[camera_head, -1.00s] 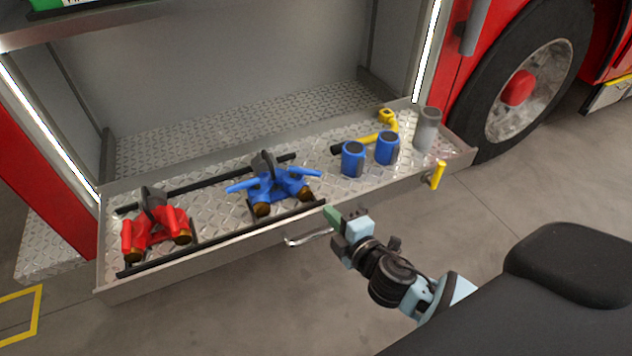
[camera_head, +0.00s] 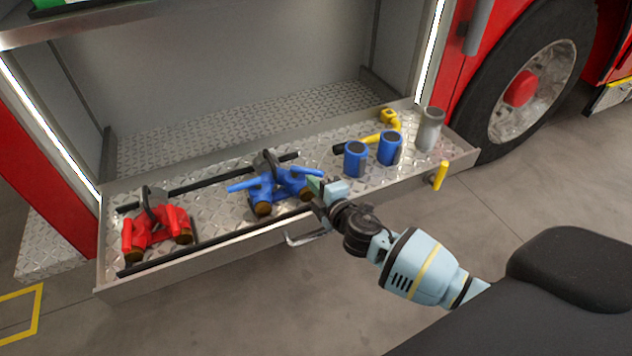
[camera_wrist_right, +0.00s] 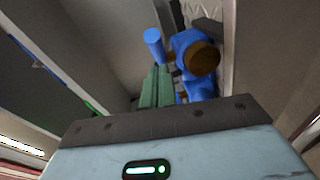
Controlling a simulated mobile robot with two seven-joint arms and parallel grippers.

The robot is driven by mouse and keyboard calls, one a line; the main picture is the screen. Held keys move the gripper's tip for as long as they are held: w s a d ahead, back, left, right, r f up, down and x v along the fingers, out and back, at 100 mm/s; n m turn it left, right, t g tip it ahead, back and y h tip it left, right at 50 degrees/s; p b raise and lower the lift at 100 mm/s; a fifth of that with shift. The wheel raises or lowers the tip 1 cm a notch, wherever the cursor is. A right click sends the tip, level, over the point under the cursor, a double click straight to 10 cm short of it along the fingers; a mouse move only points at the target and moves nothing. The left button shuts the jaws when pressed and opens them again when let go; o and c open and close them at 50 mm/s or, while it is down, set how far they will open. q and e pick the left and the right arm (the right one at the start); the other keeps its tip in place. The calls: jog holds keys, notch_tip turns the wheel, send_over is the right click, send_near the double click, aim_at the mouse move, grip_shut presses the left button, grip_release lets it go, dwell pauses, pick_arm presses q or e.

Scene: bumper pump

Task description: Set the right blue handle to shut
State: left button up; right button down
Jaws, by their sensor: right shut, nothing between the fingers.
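The blue two-way fitting (camera_head: 265,190) with brown outlet ends sits on the drawer's metal tread plate in the head view. Its left blue handle (camera_head: 240,186) sticks out to the left. Its right blue handle (camera_head: 301,171) sticks out to the right. My right gripper (camera_head: 317,184) is shut and empty, just right of the fitting and close below the right handle. In the right wrist view, the green fingers (camera_wrist_right: 157,88) are together, with a blue handle (camera_wrist_right: 153,42) just beyond their tips and a brown outlet (camera_wrist_right: 202,57) to their right. Contact cannot be told. My left gripper is not in view.
A red two-way fitting (camera_head: 155,228) sits at the drawer's left.

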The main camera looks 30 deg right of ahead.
jog(key=shift+w+d+f, duration=0.15)
jog(key=shift+w+d, duration=0.3)
jog(key=shift+d, duration=0.1)
jog(key=shift+w+d, duration=0.2)
jog(key=shift+d, duration=0.15)
